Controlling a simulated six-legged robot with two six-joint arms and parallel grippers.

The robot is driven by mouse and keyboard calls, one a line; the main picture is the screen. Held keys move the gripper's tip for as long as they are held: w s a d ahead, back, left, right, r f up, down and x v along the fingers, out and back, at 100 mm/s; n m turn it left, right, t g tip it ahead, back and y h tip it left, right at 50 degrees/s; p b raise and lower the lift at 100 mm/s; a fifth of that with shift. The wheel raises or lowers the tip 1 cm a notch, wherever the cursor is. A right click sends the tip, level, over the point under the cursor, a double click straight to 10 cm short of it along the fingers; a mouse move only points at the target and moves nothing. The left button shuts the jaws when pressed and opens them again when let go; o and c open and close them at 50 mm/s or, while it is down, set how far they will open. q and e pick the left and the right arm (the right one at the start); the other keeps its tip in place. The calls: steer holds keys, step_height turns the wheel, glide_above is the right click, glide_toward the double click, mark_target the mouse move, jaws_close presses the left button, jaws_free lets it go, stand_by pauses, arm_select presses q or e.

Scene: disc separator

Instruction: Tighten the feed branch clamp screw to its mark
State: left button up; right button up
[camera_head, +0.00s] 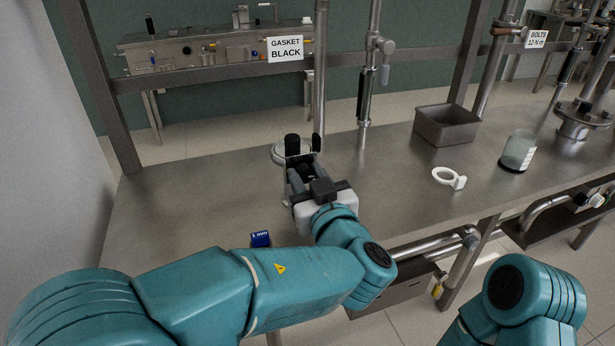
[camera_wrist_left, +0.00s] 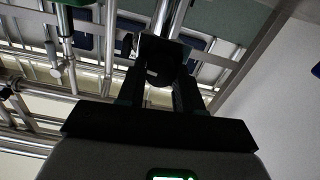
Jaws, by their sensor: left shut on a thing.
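My left gripper (camera_head: 303,160) is low over the left part of the bench, its fingers pointing away from me. A pale round ring-like part (camera_head: 278,151) shows just behind and left of the fingertips; the gripper covers much of it. In the left wrist view the gripper (camera_wrist_left: 160,80) is shut on a dark piece (camera_wrist_left: 162,52) with a square face and a rounded part below it. I cannot tell whether this piece is a tool or a screw. I cannot make out the feed branch clamp screw or its mark. My right gripper is out of view.
The steel bench (camera_head: 180,200) holds a grey bin (camera_head: 446,124), a white ring with a tab (camera_head: 447,178), a jar (camera_head: 518,150) and a small blue box (camera_head: 260,239). Upright pipes (camera_head: 366,90) stand behind the gripper. A "GASKET BLACK" sign (camera_head: 285,48) hangs on the rail.

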arm_select(q)
steer(key=shift+f+m+b, duration=0.25)
steer(key=shift+m+b, duration=1.35)
steer(key=shift+b, duration=0.55)
steer(key=m+b, duration=0.2)
steer(key=m, duration=0.1)
steer(key=shift+r+m, duration=0.15)
steer(key=shift+m, duration=0.15)
steer(key=shift+m+b, duration=0.55)
steer(key=shift+m, duration=0.35)
steer(key=m, duration=0.2)
steer(key=shift+d+m, duration=0.1)
steer(key=shift+m, duration=0.3)
steer(key=m, duration=0.2)
steer(key=shift+r+m, duration=0.1)
steer(key=shift+m, duration=0.2)
steer(key=m, duration=0.2)
steer(key=shift+m, duration=0.4)
steer(key=m+p, duration=0.1)
steer(key=m, duration=0.2)
steer(key=shift+m, duration=0.3)
steer(key=m+p, duration=0.2)
steer(key=m, duration=0.2)
steer(key=shift+m+p, duration=0.3)
steer(key=shift+p, duration=0.1)
steer(key=m+p, duration=0.4)
steer(key=m, duration=0.2)
steer(key=shift+m+p, duration=1.15)
steer(key=shift+m, duration=0.35)
steer(key=shift+f, duration=0.2)
